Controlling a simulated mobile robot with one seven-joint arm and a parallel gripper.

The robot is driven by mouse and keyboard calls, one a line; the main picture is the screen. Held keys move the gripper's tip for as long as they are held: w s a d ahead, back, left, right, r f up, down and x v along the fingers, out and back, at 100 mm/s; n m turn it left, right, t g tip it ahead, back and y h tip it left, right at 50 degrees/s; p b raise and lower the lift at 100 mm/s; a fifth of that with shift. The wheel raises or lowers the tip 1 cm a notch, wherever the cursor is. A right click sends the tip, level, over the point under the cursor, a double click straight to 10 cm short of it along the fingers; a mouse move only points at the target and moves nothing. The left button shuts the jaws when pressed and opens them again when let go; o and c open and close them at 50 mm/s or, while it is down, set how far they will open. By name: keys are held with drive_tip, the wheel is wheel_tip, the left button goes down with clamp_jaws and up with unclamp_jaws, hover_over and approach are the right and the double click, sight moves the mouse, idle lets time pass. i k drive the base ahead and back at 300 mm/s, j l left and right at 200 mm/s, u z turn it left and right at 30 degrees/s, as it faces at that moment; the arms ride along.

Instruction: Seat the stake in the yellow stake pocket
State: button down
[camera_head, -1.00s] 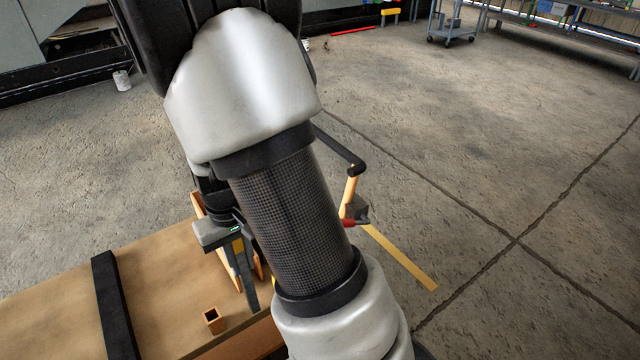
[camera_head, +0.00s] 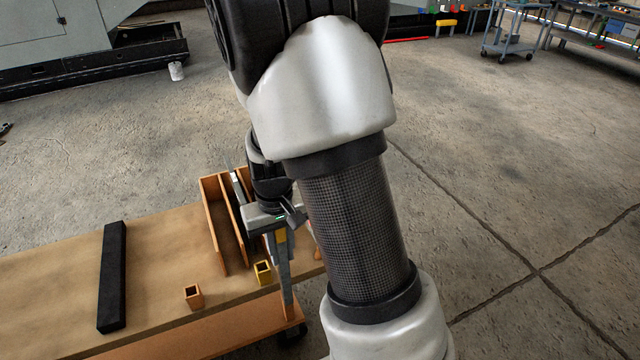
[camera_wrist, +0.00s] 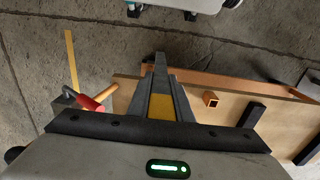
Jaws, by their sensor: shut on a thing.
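My gripper (camera_head: 279,238) is shut on the stake (camera_head: 284,278), a grey bar with a yellow patch at the jaws. The stake hangs down at the table's right end, its lower end in front of the table edge. The yellow stake pocket (camera_head: 263,272), a small open square socket, stands on the table just left of the stake in the head view; the two look apart. In the wrist view the stake (camera_wrist: 160,66) points away between the fingers, and I cannot make out the yellow pocket there.
An orange-brown socket (camera_head: 193,296) stands left of the yellow one; it also shows in the wrist view (camera_wrist: 210,99). Upright wooden panels (camera_head: 213,235) stand behind. A black bar (camera_head: 113,275) lies at left. A red-ended tool (camera_wrist: 90,103) shows in the wrist view.

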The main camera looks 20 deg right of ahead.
sight(265, 279)
drive_tip(key=k+l, duration=0.2)
drive_tip(key=l, duration=0.15)
drive_tip(key=k+l, duration=0.2)
drive_tip(key=l, duration=0.2)
drive_tip(key=k+l, duration=0.2)
drive_tip(key=l, duration=0.15)
drive_tip(key=i+j, duration=1.25)
